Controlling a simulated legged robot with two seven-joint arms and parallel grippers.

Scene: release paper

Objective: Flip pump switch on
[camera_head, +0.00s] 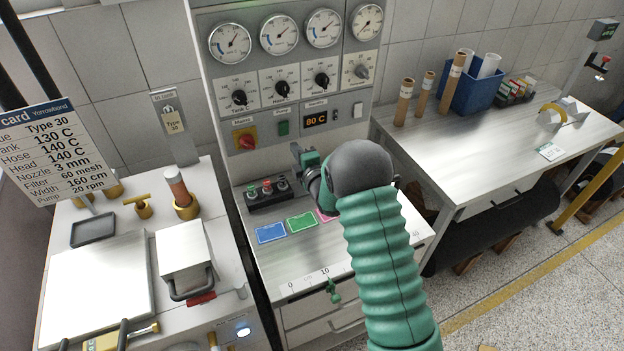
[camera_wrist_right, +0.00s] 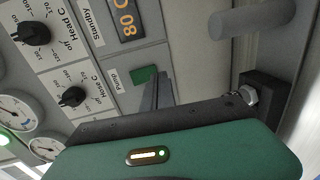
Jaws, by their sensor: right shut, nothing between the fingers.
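The pump switch is a small green square (camera_head: 283,128) on the grey control panel, between the red-and-yellow mains knob (camera_head: 246,139) and the orange 80 C display (camera_head: 316,119). In the right wrist view the green switch (camera_wrist_right: 145,76) sits beside the "Pump" label and looks dark green. My right gripper (camera_head: 297,150) is shut and empty, just below and right of the switch in the head view. In the wrist view its fingertips (camera_wrist_right: 163,85) lie right beside the switch; I cannot tell whether they touch it. My left gripper is not in view.
Dials and black knobs (camera_head: 284,89) fill the panel above. A black button box (camera_head: 268,193) and coloured cards (camera_head: 272,232) lie on the shelf below. A settings card (camera_head: 45,150) hangs at left. The right-hand table holds a blue bin (camera_head: 468,92) and cardboard tubes.

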